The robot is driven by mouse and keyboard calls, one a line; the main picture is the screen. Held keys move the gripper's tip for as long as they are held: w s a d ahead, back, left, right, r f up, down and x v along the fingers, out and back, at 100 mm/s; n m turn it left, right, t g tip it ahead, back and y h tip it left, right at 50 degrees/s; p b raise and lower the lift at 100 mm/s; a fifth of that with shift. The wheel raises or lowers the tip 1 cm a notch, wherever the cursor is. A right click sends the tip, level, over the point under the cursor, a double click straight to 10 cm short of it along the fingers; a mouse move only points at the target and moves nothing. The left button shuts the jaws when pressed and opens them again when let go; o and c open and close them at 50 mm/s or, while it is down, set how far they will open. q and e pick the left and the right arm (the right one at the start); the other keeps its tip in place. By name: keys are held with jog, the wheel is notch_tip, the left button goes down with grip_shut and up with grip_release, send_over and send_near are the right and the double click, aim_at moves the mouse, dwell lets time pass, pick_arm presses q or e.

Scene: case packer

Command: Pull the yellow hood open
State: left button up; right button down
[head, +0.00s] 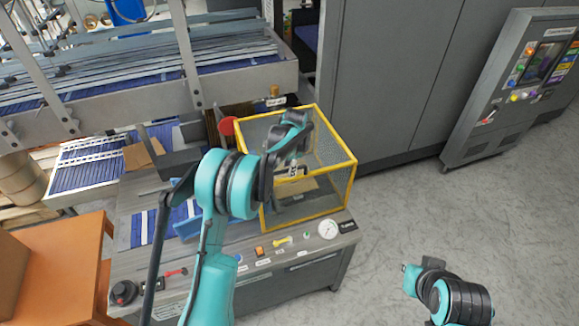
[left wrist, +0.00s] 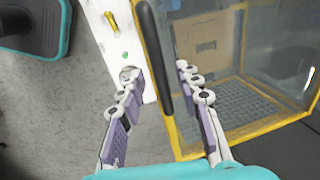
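The yellow hood (head: 338,165) is a clear-walled box with a yellow frame, sitting down on the grey machine top in the head view. In the left wrist view its yellow frame (left wrist: 167,112) carries a long black handle (left wrist: 152,50). My left gripper (head: 293,170) is over the hood's front side in the head view, partly covering it. In the left wrist view the gripper (left wrist: 156,70) has its fingers spread, with the handle between them and gaps visible on both sides. A brown carton (left wrist: 208,42) shows through the hood.
A control panel with a gauge (head: 327,229) and knobs runs along the machine's front. An orange table (head: 75,240) stands at left and a conveyor (head: 150,85) at the back. A grey cabinet (head: 515,85) stands at right. The floor (head: 420,215) right of the machine is clear.

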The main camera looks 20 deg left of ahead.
pick_arm(q)
jog(key=shift+c, duration=0.2)
grip_shut()
jog(key=shift+a, duration=0.1)
jog(key=shift+s+a+f, duration=0.1)
jog(key=shift+s+a, duration=0.1)
jog(key=shift+a, duration=0.05)
jog(key=s+a+b, duration=0.2)
jog(key=s+a, duration=0.7)
jog(key=a, duration=0.4)
jog(key=s+a+b, duration=0.3)
jog(key=s+a, duration=0.6)
jog(key=a, duration=0.5)
jog(key=s+a+b, duration=0.2)
jog(key=s+a, duration=0.7)
jog(key=a, duration=0.5)
jog(key=shift+s+b, duration=0.35)
